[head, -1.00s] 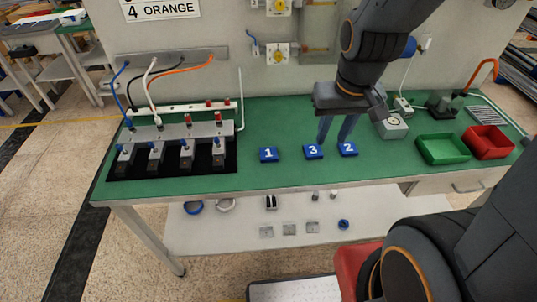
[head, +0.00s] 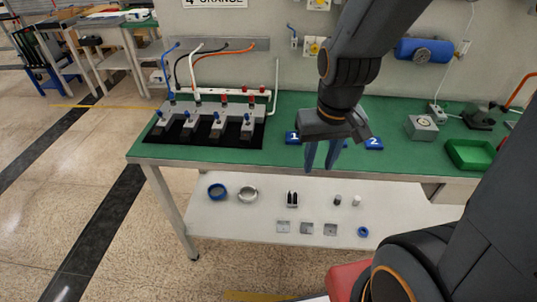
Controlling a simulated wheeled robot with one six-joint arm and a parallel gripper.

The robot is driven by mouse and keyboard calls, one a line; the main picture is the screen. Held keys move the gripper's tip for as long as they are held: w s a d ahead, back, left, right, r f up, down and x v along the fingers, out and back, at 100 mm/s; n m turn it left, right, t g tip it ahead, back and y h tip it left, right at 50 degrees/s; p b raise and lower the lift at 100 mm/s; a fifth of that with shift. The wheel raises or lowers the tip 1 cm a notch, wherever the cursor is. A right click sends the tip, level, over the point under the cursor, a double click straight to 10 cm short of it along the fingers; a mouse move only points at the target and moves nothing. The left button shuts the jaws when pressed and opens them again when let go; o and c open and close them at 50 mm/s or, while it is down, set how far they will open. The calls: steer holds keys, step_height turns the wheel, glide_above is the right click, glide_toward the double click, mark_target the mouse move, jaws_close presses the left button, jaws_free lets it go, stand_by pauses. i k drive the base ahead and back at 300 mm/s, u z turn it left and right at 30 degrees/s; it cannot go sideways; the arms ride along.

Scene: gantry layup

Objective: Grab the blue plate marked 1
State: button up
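The blue plate marked 1 (head: 291,139) lies on the green bench top, just left of my gripper in the picture; its right edge is partly covered by the gripper body. The blue plate marked 2 (head: 374,143) lies to the right of my gripper. The plate marked 3 is hidden behind the gripper. My gripper (head: 321,166) points down with two blue fingers spread apart and nothing between them. Its fingertips appear in front of the bench's front edge; their height above the bench is hard to tell.
A black mat with several grey fixtures (head: 216,120) and cables stands on the left of the bench. A grey box (head: 421,127) and a green tray (head: 456,157) are on the right. A white lower shelf (head: 400,205) holds small parts. The wall stands behind.

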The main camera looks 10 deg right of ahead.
mark_target(292, 138)
steer(key=z, duration=0.15)
steer(key=k, duration=0.2)
steer(key=u, duration=1.05)
steer(key=i, duration=0.8)
steer(key=z, duration=0.35)
